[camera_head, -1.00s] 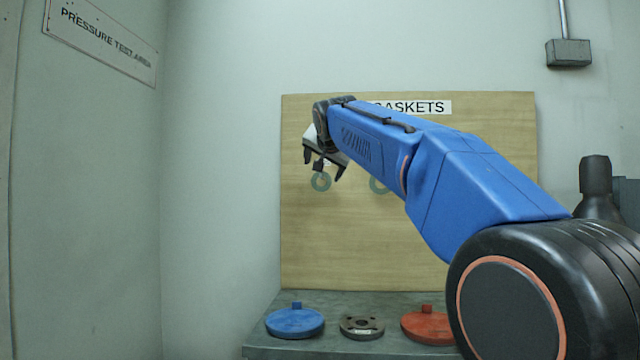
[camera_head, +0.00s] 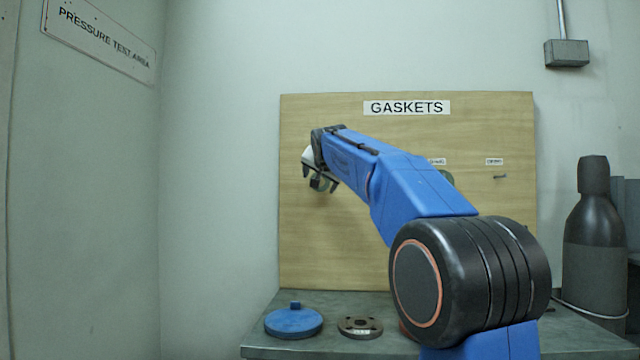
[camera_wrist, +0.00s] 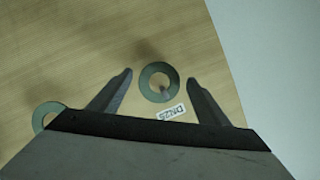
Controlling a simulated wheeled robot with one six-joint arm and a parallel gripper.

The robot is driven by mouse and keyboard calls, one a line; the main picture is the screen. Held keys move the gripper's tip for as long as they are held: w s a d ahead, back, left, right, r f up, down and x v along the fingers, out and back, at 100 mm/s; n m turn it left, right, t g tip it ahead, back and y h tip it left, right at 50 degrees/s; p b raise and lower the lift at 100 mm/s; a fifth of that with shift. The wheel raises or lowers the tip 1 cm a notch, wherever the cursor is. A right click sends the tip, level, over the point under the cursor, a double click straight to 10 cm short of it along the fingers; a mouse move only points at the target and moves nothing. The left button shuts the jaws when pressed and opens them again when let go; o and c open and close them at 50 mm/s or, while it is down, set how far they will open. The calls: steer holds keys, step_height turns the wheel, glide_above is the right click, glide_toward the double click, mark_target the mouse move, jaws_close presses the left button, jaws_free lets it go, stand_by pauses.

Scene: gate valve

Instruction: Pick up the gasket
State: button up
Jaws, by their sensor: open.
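A green ring gasket (camera_wrist: 159,82) hangs on the wooden board, seen between my open fingers in the wrist view, beside a small label reading DN25 (camera_wrist: 171,113). My gripper (camera_wrist: 158,88) is open and empty, its two fingers on either side of the ring as seen from the wrist; I cannot tell how far they are from the board. In the head view my gripper (camera_head: 320,184) is at the board's left part and mostly hides this gasket (camera_head: 323,184). A second green gasket (camera_wrist: 46,115) is partly hidden by my gripper body at the wrist view's left.
The board (camera_head: 330,250) carries a GASKETS sign (camera_head: 407,108) and an empty-looking peg (camera_head: 500,177) at right. On the bench (camera_head: 275,343) below are a blue disc (camera_head: 294,322) and a dark flange (camera_head: 360,327). A dark bottle-shaped object (camera_head: 594,240) stands at right.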

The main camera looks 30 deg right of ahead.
steer(key=shift+x, duration=0.85)
steer(key=c, duration=1.1)
steer(key=shift+c, duration=0.2)
steer(key=shift+r, duration=0.75)
steer(key=s+a, duration=0.3)
steer(key=s, duration=0.5)
steer(key=s+a, duration=0.3)
steer(key=s, duration=0.5)
steer(key=shift+s+a, duration=0.35)
steer(key=shift+a, duration=0.05)
steer(key=shift+f, duration=0.1)
